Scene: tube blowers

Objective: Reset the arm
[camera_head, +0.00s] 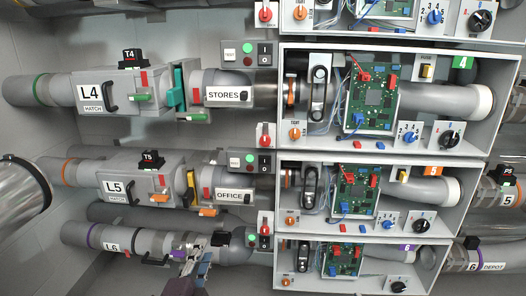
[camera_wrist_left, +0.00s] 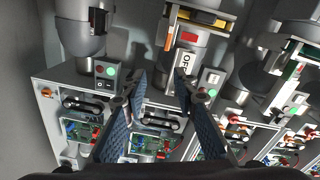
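My left gripper (camera_head: 192,244) shows low in the head view, in front of the lowest tube row beside the L6 housing (camera_head: 112,242). In the left wrist view my left gripper (camera_wrist_left: 158,84) has its two blue-padded fingers spread apart, with nothing between them. Behind the fingers is a tube section with a label reading "OFF" (camera_wrist_left: 186,62), the rest of it hidden by a finger. I cannot tell whether the gripper touches the L6 row. My right gripper is in neither view.
The L4 housing (camera_head: 105,92) and L5 housing (camera_head: 135,184) stand above on the wall. Open cabinets with green circuit boards (camera_head: 375,98) fill the middle and right. Switch panels (camera_head: 250,162) stick out between tubes and cabinets. Bare wall (camera_head: 30,262) shows at the lower left.

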